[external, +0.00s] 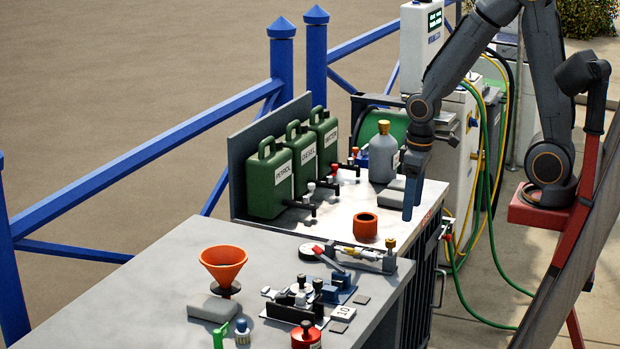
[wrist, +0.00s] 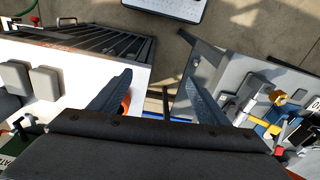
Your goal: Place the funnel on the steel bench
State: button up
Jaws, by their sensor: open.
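An orange funnel (external: 223,265) sits mouth up on a small dark base on the grey bench (external: 190,250) in the foreground, towards its left side. Which bench is the steel one I cannot tell for sure. My gripper (external: 408,208) points down over the right edge of the farther, light-topped bench (external: 335,205), well right of and behind the funnel. In the wrist view my gripper (wrist: 158,78) is open and empty, above the gap between the benches. The funnel cannot be made out in the wrist view.
An orange ring (external: 365,227), a grey bottle (external: 383,155) and green canisters (external: 270,178) stand on the farther bench. A valve assembly (external: 310,295), a gauge (external: 318,251) and a grey block (external: 212,307) crowd the near bench. Its left back is clear.

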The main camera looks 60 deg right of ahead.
jog(key=shift+o, duration=1.4)
jog(key=shift+s+d+f+m, duration=0.2)
jog(key=shift+s+d+m, duration=0.3)
jog(key=shift+s, duration=0.4)
jog(key=o, duration=0.4)
jog(key=shift+s+d, duration=0.15)
jog(key=shift+s, duration=0.15)
jog(key=shift+w, duration=0.1)
